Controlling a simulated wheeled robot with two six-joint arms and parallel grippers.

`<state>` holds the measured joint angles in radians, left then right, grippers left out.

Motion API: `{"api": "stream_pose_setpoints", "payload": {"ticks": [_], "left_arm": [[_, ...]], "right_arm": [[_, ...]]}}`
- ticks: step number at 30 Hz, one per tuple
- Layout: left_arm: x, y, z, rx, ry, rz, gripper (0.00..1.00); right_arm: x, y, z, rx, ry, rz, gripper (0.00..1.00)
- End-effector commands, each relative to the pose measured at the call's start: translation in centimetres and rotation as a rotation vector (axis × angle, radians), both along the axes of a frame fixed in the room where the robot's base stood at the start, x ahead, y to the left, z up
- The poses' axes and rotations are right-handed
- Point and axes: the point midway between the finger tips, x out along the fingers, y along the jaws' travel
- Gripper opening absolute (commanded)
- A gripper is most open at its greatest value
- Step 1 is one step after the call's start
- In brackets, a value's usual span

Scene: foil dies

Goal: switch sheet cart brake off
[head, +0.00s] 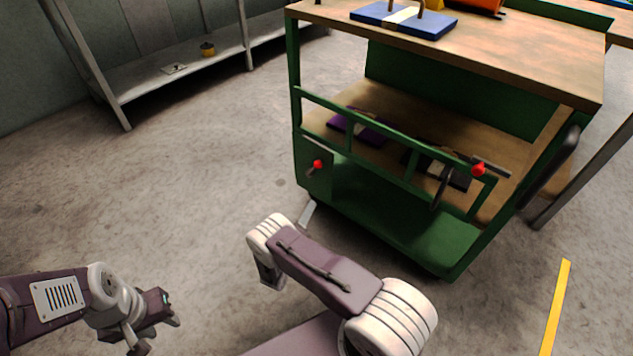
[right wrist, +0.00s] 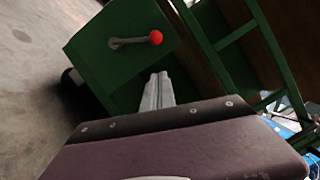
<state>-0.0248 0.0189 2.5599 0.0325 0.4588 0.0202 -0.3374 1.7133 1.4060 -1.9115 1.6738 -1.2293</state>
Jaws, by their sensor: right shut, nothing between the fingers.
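The green sheet cart (head: 400,214) with a wooden top stands right of centre. A small lever with a red knob (head: 318,164) is on the panel at its left corner. In the right wrist view the lever (right wrist: 155,38) lies roughly sideways across the green panel, knob to the right. A second red knob (head: 478,169) sits on the cart's front rail at the right. My right gripper (head: 307,213) is below the left lever; its shut, empty fingers (right wrist: 157,92) point at the panel, apart from the lever. My left gripper (head: 160,335) is open and empty at lower left.
Blue (head: 403,19) and purple (head: 357,129) flat pieces lie on the cart's top and lower shelf. A grey shelf rack (head: 180,77) stands at the back left. The floor left of the cart is clear. A yellow floor line (head: 556,307) runs at the right.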

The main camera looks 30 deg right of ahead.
Motion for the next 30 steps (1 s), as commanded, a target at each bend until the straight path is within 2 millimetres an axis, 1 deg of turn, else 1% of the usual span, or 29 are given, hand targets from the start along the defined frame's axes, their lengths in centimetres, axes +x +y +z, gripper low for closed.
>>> {"api": "stream_pose_setpoints", "payload": {"ticks": [2,5,16,18,21,25,30], "left_arm": [[0.0,0.0,-0.4,0.0,0.0,0.0,0.36],[0.0,0.0,-1.2,0.0,0.0,0.0,0.36],[0.0,0.0,-5.0,0.0,0.0,0.0,0.36],[0.0,0.0,-5.9,0.0,0.0,0.0,0.36],[0.0,0.0,-6.7,0.0,0.0,0.0,0.36],[0.0,0.0,-7.1,0.0,0.0,0.0,0.36],[0.0,0.0,-7.0,0.0,0.0,0.0,0.36]], "right_arm": [[0.4,-0.5,-0.1,0.001,-0.001,-0.003,0.0],[1.3,-1.9,-0.1,0.003,-0.003,-0.006,0.0],[6.3,-8.1,0.7,0.0,-0.004,-0.005,0.0],[7.6,-7.9,1.0,0.001,-0.006,-0.001,0.0],[8.8,-8.1,1.6,0.0,-0.004,-0.002,0.0],[9.7,-8.2,2.1,0.0,-0.001,-0.001,0.0],[9.9,-8.2,2.4,0.0,-0.001,-0.001,0.0]]}}
